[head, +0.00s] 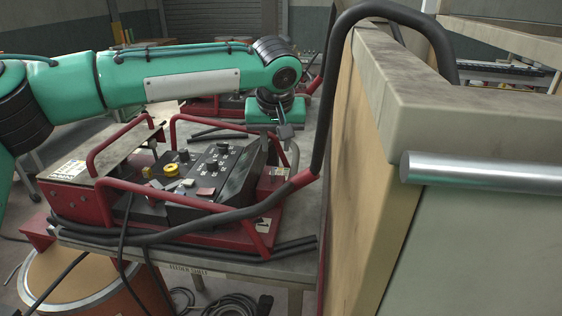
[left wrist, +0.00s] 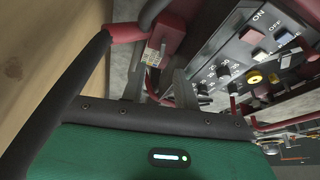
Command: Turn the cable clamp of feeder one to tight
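A red-framed feeder (head: 95,205) with a dark control panel (head: 212,172) stands on the grey table; the panel, with knobs and buttons, also shows in the left wrist view (left wrist: 245,60). A thick black cable (head: 318,120) with a red sleeve (head: 303,178) rises at its right end; the sleeve is at upper left in the left wrist view (left wrist: 127,32). My left gripper (head: 287,136) points down over that end. In the left wrist view its two fingers (left wrist: 159,88) stand apart, with nothing clearly between them. I cannot make out the cable clamp or its setting. My right gripper is not in view.
A large cabinet (head: 480,220) with a silver bar (head: 480,174) fills the right, close to the cable. Another red-framed unit (head: 205,107) stands behind the feeder. An orange drum (head: 80,285) is below the table at left. Cables hang and lie in front.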

